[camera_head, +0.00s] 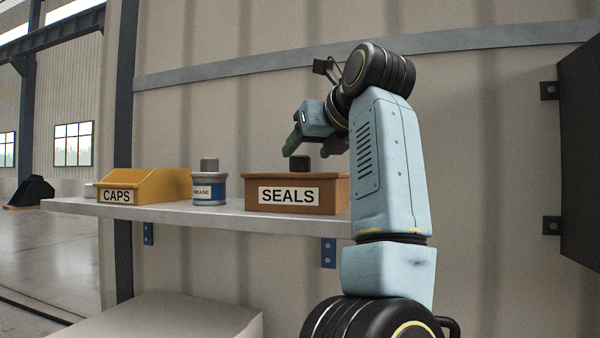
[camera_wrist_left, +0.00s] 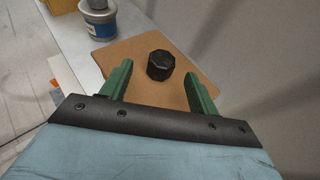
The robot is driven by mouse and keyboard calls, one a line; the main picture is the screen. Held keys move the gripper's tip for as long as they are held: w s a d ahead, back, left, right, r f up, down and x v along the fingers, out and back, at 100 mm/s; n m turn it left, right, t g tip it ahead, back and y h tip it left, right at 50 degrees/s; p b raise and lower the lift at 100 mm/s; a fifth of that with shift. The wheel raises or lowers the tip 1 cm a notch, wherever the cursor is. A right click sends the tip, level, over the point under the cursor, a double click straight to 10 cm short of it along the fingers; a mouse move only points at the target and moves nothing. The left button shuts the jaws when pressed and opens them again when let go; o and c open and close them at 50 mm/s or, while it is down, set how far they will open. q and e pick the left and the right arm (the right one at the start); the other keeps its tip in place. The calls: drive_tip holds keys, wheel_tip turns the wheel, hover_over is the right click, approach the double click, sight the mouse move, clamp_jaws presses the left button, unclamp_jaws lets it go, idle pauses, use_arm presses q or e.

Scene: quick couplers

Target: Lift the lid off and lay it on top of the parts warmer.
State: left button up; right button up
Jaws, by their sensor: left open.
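The brown box labelled SEALS (camera_head: 288,196) stands on the wall shelf, with a flat brown lid (camera_head: 260,177) on top. The lid's black knob (camera_head: 299,162) stands up from its middle. In the left wrist view the lid (camera_wrist_left: 125,60) lies flat with its dark faceted knob (camera_wrist_left: 160,66). My left gripper (camera_head: 308,148) is open above the lid, its green fingers (camera_wrist_left: 158,72) on either side of the knob in the picture and not closed on it. A beige flat-topped block (camera_head: 165,318) below the shelf may be the parts warmer; I see no label on it.
A yellow CAPS bin (camera_head: 145,187) and a grey grease tin (camera_head: 209,188) stand left of the box on the shelf (camera_head: 170,212). The wall rises close behind. A dark cabinet (camera_head: 582,150) is at the far right. The visible top of the beige block is bare.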

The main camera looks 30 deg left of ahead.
sight(300, 158)
use_arm(q)
drive_tip(key=shift+w+a, duration=0.1)
drive_tip(key=shift+w+a+f, duration=0.15)
drive_tip(key=shift+w+a, duration=0.05)
drive_tip(key=shift+a, duration=0.05)
drive_tip(key=p+x, duration=0.1)
drive_tip(key=x, duration=0.2)
drive_tip(key=shift+w+a+p, duration=0.2)
drive_tip(key=shift+a+p, duration=0.15)
drive_tip(key=shift+p, duration=0.05)
drive_tip(key=shift+w+a+f, duration=0.2)
drive_tip(key=shift+a, duration=0.15)
drive_tip(key=shift+d, duration=0.15)
drive_tip(key=shift+c, duration=0.8)
drive_tip(key=c, duration=0.7)
drive_tip(key=shift+c, duration=1.1)
use_arm(e)
drive_tip(key=shift+w+r, duration=0.25)
drive_tip(key=shift+r, duration=0.25)
drive_tip(key=shift+w+r, duration=0.2)
drive_tip(key=shift+r, duration=0.25)
use_arm(q)
drive_tip(key=shift+r, duration=0.1)
